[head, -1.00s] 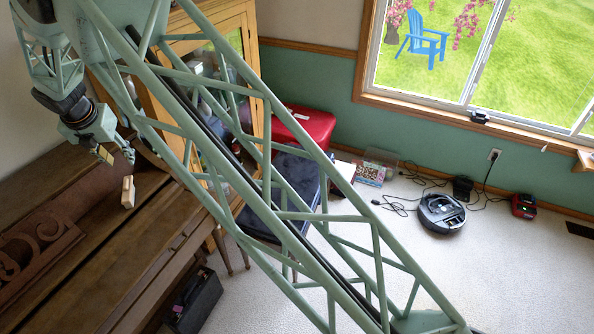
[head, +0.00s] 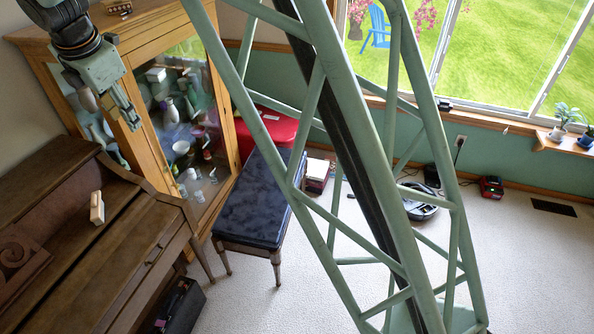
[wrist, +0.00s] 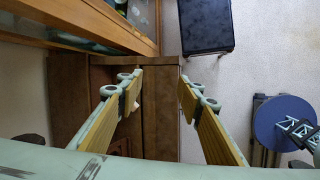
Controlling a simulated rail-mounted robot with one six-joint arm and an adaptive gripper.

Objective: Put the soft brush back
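A small block-shaped thing with a wooden body and a pale side, which looks like the soft brush (head: 97,208), sits on the brown piano (head: 110,240) at the left of the head view. My gripper (head: 131,118) is up in front of the glass cabinet, apart from the brush and above it in the picture. In the wrist view my gripper (wrist: 159,88) has its two wood-coloured fingers wide apart, with nothing held between them. The piano (wrist: 158,110) lies below the fingers there. I cannot make out the brush clearly in the wrist view.
A wooden glass-door cabinet (head: 148,168) full of glassware stands behind the piano, with a small brown object (head: 118,7) on top. A black padded bench (head: 262,200) and a red seat (head: 268,128) stand to its right. A round blue-topped stool (wrist: 285,122) shows in the wrist view.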

